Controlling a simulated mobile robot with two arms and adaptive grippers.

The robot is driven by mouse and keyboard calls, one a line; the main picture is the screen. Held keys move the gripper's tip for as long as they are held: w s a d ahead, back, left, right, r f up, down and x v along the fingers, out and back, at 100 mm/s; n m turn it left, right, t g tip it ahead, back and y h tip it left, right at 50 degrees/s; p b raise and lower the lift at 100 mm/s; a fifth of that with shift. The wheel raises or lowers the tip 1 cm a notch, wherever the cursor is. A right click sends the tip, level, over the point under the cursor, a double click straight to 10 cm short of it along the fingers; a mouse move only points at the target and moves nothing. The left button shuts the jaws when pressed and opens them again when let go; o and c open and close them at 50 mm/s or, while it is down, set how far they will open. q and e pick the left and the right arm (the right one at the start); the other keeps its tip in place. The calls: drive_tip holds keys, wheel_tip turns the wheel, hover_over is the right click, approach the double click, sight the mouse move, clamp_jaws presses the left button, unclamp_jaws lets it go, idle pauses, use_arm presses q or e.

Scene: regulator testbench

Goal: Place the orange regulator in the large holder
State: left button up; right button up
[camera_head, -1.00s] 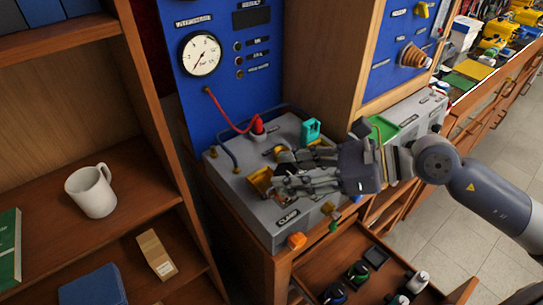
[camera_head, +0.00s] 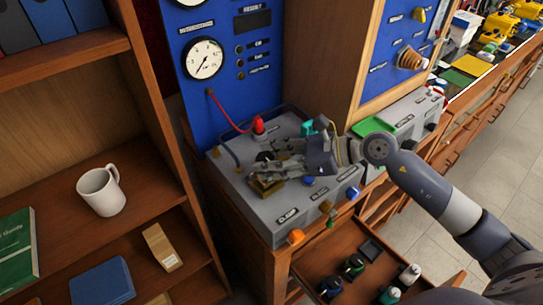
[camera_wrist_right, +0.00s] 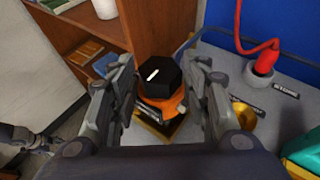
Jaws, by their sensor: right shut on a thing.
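The orange regulator (camera_wrist_right: 163,103), with a black six-sided knob, is between the fingers of my right gripper (camera_wrist_right: 160,95) in the wrist view. It is upright, at a gold square holder (camera_wrist_right: 158,128) that looks like the large one; whether it is fully seated is hidden. In the head view my right gripper (camera_head: 258,170) is just above that holder (camera_head: 264,189), at the left of the grey bench, and mostly covers the regulator. A smaller round gold holder (camera_wrist_right: 243,116) is to the right. A grey jointed part at the wrist view's left edge may be my left gripper.
A red plug (camera_head: 258,125) with a red hose stands behind the gripper. A teal part (camera_head: 307,127) is near the wrist, by the wooden cabinet side (camera_head: 325,60). An open drawer (camera_head: 320,262) with several small parts is below. A shelf with a mug (camera_head: 101,191) is left.

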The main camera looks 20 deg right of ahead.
drive_tip(key=shift+f, duration=0.15)
drive_tip(key=shift+f, duration=0.2)
drive_tip(key=o, duration=1.5)
drive_tip(key=shift+f, duration=0.1)
